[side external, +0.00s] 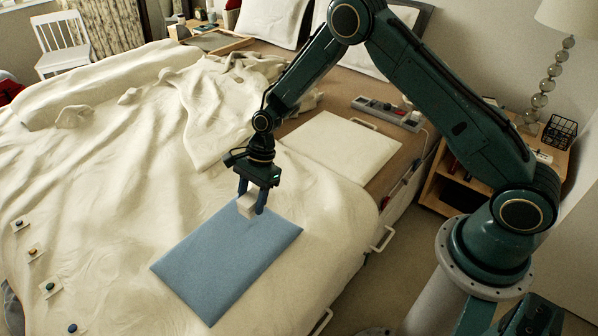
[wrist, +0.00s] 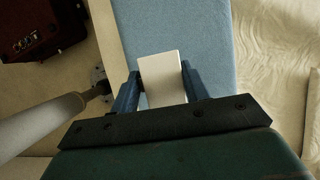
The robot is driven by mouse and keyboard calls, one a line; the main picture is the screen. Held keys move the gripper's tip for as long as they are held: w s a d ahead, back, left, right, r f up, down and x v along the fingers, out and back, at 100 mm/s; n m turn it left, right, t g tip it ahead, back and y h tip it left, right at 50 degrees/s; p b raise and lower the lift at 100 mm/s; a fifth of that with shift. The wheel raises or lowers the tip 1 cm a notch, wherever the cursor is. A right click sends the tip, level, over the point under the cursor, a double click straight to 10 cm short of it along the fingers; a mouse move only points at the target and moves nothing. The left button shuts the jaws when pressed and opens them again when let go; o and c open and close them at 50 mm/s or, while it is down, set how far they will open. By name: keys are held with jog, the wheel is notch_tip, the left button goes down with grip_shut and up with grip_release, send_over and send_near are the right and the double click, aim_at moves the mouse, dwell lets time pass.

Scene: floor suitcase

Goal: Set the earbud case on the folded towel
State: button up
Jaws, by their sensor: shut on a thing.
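The earbud case (side external: 246,206) is a small white block. My gripper (side external: 252,200) is shut on it, with one finger on each side. In the side external view they are at the far edge of the blue folded towel (side external: 225,265), which lies flat on the bed. In the wrist view the case (wrist: 162,78) stands out between the two blue fingers (wrist: 160,92), with the towel (wrist: 185,28) behind it. I cannot tell whether the case touches the towel or hangs just above it. The gripper hides part of the case.
A rumpled cream blanket (side external: 120,150) covers most of the bed. A flat cream panel (side external: 345,147) lies behind the towel. Several small items on cards lie at the left, including a dark blue one (side external: 72,328). The towel's front part is bare. A nightstand (side external: 465,190) stands at right.

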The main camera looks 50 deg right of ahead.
notch_tip(320, 180, down, 6)
jog(key=shift+r, duration=0.1)
jog(key=shift+f, duration=1.9)
jog(key=shift+f, duration=0.15)
jog(key=o, duration=1)
jog(key=v, duration=1.2)
